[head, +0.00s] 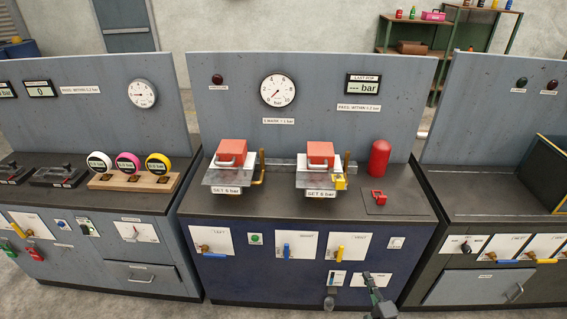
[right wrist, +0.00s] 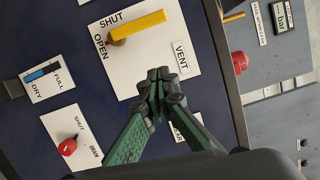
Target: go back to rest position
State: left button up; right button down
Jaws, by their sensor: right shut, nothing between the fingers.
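My right gripper (head: 369,278) shows at the bottom of the head view, in front of the blue cabinet of the middle bench. In the right wrist view my right gripper (right wrist: 160,80) is shut with its fingertips together and nothing between them. Its tips appear over the lower edge of the white plate with the yellow lever (right wrist: 137,25), marked SHUT, OPEN and VENT. The same yellow lever (head: 341,253) hangs roughly vertical in the head view. The tips look apart from the lever. My left gripper is in neither view.
The middle bench (head: 240,205) holds two red-topped fixtures (head: 232,150) (head: 320,151), a red cylinder (head: 379,158) and a red latch (head: 378,196). Its front carries a blue lever (head: 287,250) and a red knob (right wrist: 68,147). Benches stand on both sides.

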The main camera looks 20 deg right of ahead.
jog(key=shift+f, duration=0.1)
jog(key=s+a+f+n+g+y, duration=0.1)
jog(key=s+a+f+n+g, duration=0.25)
jog(key=s+f, duration=0.55)
jog(key=s+a+f+n+g+p, duration=0.1)
jog(key=s+a+f+n+g, duration=0.3)
jog(key=f, duration=0.9)
jog(key=s+a+f+n+g+y, duration=0.15)
jog(key=s+f+n, duration=0.25)
jog(key=s+f, duration=0.55)
jog(key=s+a+f+n+g, duration=0.2)
jog(key=s+a+f+n, duration=0.1)
jog(key=s, duration=0.6)
jog(key=s+a+f+n+g, duration=0.3)
jog(key=s+a+f+n, duration=0.1)
jog(key=s, duration=0.6)
jog(key=s+a+f+n+g, duration=0.3)
jog(key=s+a+f+n, duration=0.1)
jog(key=s+f, duration=0.3)
jog(key=s+a, duration=0.1)
jog(key=s, duration=0.1)
jog(key=shift+s+f+y+p, duration=0.15)
jog(key=shift+s+y+p, duration=0.2)
jog(key=shift+s, duration=0.05)
